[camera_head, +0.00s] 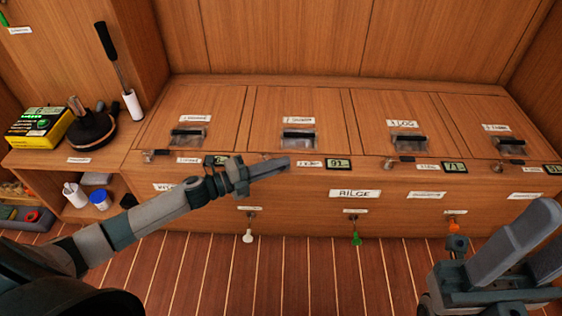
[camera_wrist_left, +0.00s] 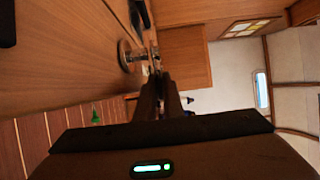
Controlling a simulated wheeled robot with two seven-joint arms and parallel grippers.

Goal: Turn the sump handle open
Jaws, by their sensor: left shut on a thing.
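My left gripper (camera_head: 284,161) reaches the bench's front top edge, below the second lid from the left. It is shut on a small metal handle there, which I take for the sump handle; the jaws mostly hide it. In the left wrist view the jaws (camera_wrist_left: 166,84) point at the edge, beside a round metal fitting (camera_wrist_left: 126,56) on the wood. The small label (camera_head: 309,164) right of the jaws is too small to read. How far the handle is turned cannot be told. My right gripper (camera_head: 532,228) is open and empty at the lower right, away from the bench.
Similar handles sit along the edge at left (camera_head: 155,154) and right (camera_head: 395,163), with small displays (camera_head: 338,164) between. The floor in front is clear.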

